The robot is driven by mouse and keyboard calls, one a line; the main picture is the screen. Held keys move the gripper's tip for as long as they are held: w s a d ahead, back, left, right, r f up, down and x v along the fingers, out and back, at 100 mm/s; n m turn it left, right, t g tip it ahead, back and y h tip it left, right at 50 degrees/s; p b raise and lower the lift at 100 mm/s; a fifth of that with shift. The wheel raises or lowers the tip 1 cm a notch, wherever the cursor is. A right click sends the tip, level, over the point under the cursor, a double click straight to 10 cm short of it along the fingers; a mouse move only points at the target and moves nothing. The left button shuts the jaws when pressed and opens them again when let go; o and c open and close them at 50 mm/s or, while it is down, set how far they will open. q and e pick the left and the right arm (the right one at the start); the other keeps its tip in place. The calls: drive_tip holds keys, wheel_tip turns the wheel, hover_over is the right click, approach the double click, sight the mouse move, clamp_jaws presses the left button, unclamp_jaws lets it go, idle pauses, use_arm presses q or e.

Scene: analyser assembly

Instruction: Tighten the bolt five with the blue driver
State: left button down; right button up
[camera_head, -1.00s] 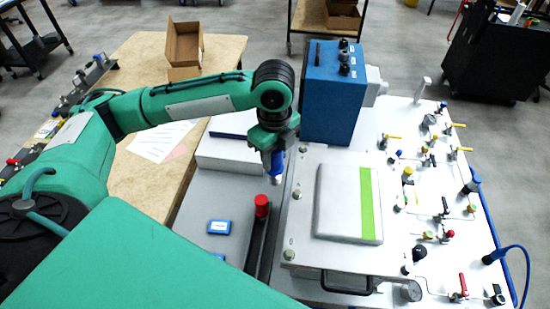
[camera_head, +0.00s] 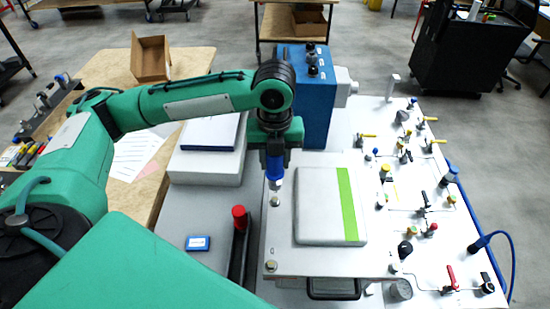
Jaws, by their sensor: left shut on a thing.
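My left gripper (camera_head: 275,152) points down and is shut on the blue driver (camera_head: 274,173), held upright. The driver's pale tip is over the left edge of the white plate (camera_head: 320,258), just above or touching a bolt (camera_head: 275,201); I cannot tell which. Another bolt (camera_head: 271,266) sits at the plate's front left corner, and one (camera_head: 393,268) at its front right. No number shows, so I cannot tell which is bolt five. My right gripper is not in view.
A raised grey cover with a green stripe (camera_head: 348,205) lies on the plate. A blue box (camera_head: 316,120) stands behind. A red-topped post (camera_head: 239,212) stands left of the plate. Valves and fittings (camera_head: 432,230) crowd the right panel. A small blue case (camera_head: 198,243) lies at left.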

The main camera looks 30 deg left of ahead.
sight(275, 174)
use_arm(q)
drive_tip(key=shift+f+b, duration=1.6)
drive_tip(key=shift+b, duration=0.05)
drive_tip(key=shift+f, duration=0.65)
drive_tip(key=shift+f+p, duration=0.3)
drive_tip(key=shift+p, duration=0.1)
drive_tip(key=shift+f, duration=1)
